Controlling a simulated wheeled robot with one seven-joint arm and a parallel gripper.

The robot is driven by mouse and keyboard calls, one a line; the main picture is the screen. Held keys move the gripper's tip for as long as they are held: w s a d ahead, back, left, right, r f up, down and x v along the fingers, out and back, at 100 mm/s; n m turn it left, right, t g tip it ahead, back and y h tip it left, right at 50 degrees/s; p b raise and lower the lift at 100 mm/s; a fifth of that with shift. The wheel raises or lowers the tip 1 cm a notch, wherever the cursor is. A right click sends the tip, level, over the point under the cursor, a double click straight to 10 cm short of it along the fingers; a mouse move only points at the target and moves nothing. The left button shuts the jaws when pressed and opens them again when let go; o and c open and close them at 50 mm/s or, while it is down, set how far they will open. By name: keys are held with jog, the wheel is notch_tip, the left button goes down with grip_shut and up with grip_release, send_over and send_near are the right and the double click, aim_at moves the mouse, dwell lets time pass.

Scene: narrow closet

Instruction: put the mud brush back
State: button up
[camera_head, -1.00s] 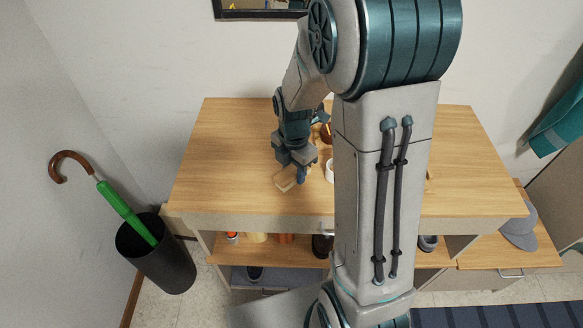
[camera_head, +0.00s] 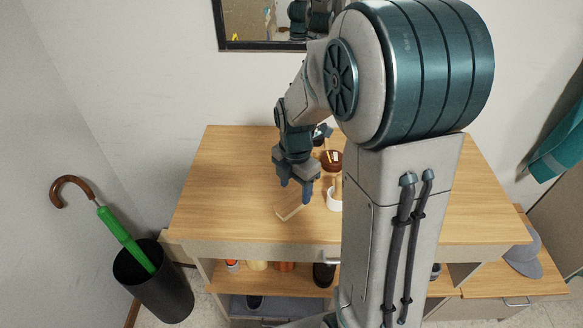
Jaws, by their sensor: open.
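A pale wooden piece (camera_head: 290,208), perhaps the mud brush, lies on the wooden tabletop (camera_head: 226,190) near its front edge. It is small, and I cannot make out bristles. My gripper (camera_head: 296,190) is open and points down just above and behind this piece, with nothing visible between its fingers. A white cup (camera_head: 334,200) stands just right of my gripper, partly hidden by my arm. A dark brown round thing (camera_head: 330,160) is behind the cup, also partly covered.
A shelf under the tabletop holds orange (camera_head: 285,267) and dark items. A black bin (camera_head: 155,285) with a green umbrella (camera_head: 125,238) stands at left. A grey cap (camera_head: 524,253) lies on the lower right bench. A mirror (camera_head: 262,25) hangs behind. The tabletop's left part is clear.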

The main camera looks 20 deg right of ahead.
aim_at(292, 198)
notch_tip(292, 198, up, 8)
jog(key=f, duration=0.1)
jog(key=s+r+m+t, duration=0.3)
jog(key=s+m, duration=1.1)
jog(key=m, duration=0.9)
jog(key=shift+s+a+r, duration=0.2)
jog(key=shift+s, duration=0.1)
jog(key=shift+c, duration=0.3)
